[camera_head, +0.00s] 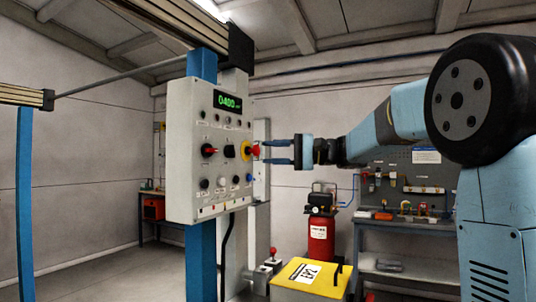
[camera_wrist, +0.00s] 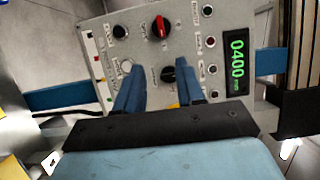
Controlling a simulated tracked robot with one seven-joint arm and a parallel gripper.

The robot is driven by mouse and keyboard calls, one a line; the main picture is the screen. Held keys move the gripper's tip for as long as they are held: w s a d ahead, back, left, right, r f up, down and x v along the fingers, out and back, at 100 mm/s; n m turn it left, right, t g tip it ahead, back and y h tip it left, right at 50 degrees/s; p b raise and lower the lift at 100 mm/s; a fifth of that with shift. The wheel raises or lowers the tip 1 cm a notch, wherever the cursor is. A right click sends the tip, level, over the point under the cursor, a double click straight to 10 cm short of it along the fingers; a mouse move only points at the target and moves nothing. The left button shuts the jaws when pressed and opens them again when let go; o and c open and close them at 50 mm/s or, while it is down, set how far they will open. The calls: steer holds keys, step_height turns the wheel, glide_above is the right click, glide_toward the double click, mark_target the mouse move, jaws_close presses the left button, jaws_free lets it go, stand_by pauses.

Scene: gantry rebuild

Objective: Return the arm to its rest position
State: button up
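My gripper (camera_head: 268,151) is at the end of my raised arm and points left at the grey control panel (camera_head: 180,135). Its two blue fingers are apart, with no object seen between them. The fingertips are close to the red button on a yellow disc (camera_head: 246,151); I cannot tell whether they touch it. In the wrist view my gripper (camera_wrist: 160,75) also shows open, over the panel (camera_wrist: 100,45). A black knob (camera_wrist: 170,74) shows between the fingertips, and a bit of yellow lies lower, mostly hidden by the gripper.
The panel has a red knob (camera_head: 208,150) and a green display (camera_head: 227,101) reading 0400. It hangs on a blue post (camera_head: 201,262). A yellow-topped box (camera_head: 311,275), a red compressor (camera_head: 320,238) and a workbench (camera_head: 410,226) stand below and behind my arm.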

stand_by(0.3)
steer(key=s+d+f+h, duration=0.3)
steer(key=s+f+h, duration=0.5)
steer(key=s+f, duration=0.55)
steer(key=s+d+f+n+t+h, duration=0.1)
steer(key=s+d+f+t+h, duration=0.2)
steer(key=s+d+f+h, duration=0.6)
steer(key=s+d+f, duration=0.5)
steer(key=s+f, duration=0.1)
steer(key=s, duration=0.1)
steer(key=shift+d+n+h, duration=0.15)
steer(key=shift+n+h, duration=0.25)
steer(key=shift+c, duration=0.4)
